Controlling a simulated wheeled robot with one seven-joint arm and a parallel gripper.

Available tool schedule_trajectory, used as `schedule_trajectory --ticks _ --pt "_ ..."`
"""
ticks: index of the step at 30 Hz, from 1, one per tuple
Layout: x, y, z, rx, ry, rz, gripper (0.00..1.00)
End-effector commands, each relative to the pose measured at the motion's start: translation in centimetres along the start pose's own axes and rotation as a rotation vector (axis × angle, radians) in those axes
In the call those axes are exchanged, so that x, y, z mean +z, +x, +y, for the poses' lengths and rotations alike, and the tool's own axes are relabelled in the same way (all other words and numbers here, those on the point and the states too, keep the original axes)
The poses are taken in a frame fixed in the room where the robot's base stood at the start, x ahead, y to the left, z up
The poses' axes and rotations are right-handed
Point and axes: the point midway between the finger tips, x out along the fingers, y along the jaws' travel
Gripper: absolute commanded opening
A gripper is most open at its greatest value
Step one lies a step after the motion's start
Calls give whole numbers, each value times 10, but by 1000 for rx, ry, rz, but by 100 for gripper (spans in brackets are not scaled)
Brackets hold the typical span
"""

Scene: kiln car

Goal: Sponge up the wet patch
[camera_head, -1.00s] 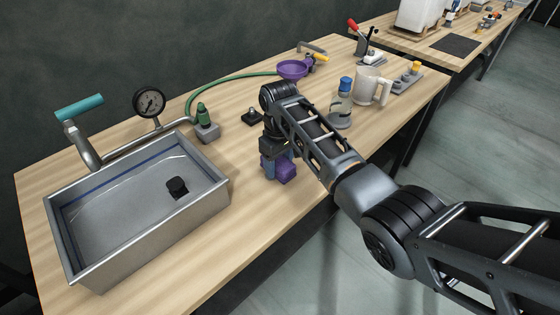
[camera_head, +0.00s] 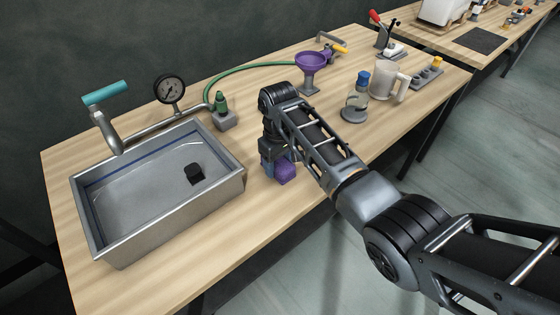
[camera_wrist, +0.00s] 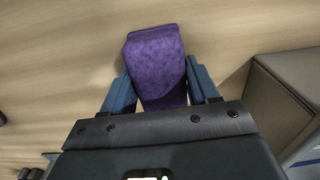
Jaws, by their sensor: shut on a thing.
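A purple sponge (camera_head: 286,173) is held in my gripper (camera_head: 277,176), just to the right of the metal sink on the wooden bench. In the wrist view, the sponge (camera_wrist: 157,62) sits between the two blue fingers of my gripper (camera_wrist: 161,92) and sticks out past their tips. The fingers are shut on it. The sponge is low over the bench top; I cannot tell whether it touches the wood. I cannot make out a wet patch in either view. My arm hides part of the bench behind the gripper.
The metal sink (camera_head: 232,189) is close at the left, with a black plug-like piece (camera_head: 194,174) inside. A green-topped fitting (camera_head: 222,112), a purple funnel (camera_head: 311,62), a blue-capped bottle (camera_head: 357,95) and a clear pitcher (camera_head: 388,82) stand farther back. Bench near the front edge is clear.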

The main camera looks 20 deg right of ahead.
Motion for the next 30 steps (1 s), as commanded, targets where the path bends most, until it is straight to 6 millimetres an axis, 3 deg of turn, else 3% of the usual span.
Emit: schedule_trajectory --ticks 11,30 --pt "0 1 5 0 1 0 35" --pt "0 1 55 1 2 -1 35"
